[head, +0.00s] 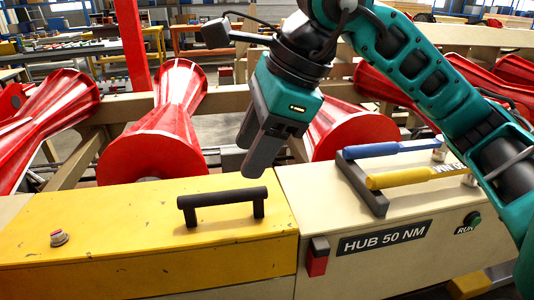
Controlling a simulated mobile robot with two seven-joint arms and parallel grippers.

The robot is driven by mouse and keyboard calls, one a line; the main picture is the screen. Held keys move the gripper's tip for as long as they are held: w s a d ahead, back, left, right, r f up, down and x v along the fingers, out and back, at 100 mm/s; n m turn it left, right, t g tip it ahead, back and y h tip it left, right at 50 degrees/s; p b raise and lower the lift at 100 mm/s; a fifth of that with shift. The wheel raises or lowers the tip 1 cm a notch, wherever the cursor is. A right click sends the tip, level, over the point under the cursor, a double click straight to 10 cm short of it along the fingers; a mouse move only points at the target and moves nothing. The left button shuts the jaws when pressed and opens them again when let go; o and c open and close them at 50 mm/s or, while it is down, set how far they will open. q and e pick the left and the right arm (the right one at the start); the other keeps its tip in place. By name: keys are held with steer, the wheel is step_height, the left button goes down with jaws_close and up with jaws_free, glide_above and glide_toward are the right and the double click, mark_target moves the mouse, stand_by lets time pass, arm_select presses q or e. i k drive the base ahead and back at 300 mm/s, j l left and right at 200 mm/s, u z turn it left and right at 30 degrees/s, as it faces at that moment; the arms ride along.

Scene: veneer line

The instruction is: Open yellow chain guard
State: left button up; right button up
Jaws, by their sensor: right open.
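The yellow chain guard (130,240) is a long yellow cover at the lower left, lying flat and apparently closed. A black bar handle (222,199) stands on its top near the right end. My right gripper (254,160) points down above and slightly right of the handle, behind it in the picture. Its dark fingers are open, with nothing seen between them, and it appears clear of the handle. My left gripper is not in view.
Red rollers (160,135) stand behind. A red post (132,45) rises at the back left.

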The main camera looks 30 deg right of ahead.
mark_target(128, 241)
steer(key=k+j+u, duration=0.5)
steer(key=k+j, duration=0.2)
steer(key=k, duration=0.05)
